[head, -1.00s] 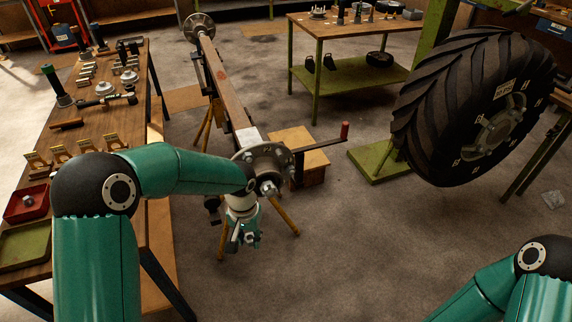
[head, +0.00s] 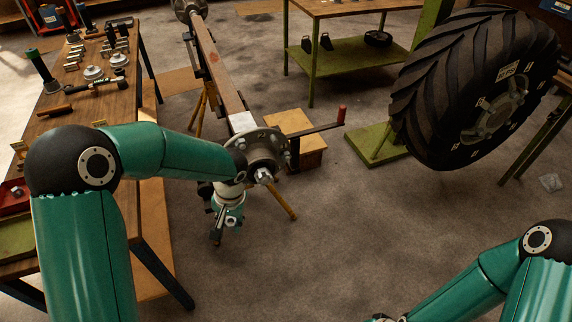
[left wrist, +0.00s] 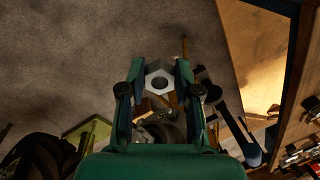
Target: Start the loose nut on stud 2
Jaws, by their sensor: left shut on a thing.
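The axle's hub flange (head: 262,148) faces me at the near end of the long beam. Several studs stick out around its silver centre; I cannot read which is stud 2. My left gripper (head: 219,236) hangs below and left of the flange, apart from it. In the left wrist view a silver hex nut (left wrist: 158,82) sits between the fingertips of my left gripper (left wrist: 156,80), which are shut on it, its hole facing the camera. In the head view the nut is too small to make out. My right arm shows at lower right, but its gripper is outside the frame.
A workbench (head: 110,95) with tools and parts runs along the left. A crank with a red handle (head: 341,114) juts right of the flange over a wooden block (head: 300,130). A large tyre (head: 475,90) stands at right. The floor in front is clear.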

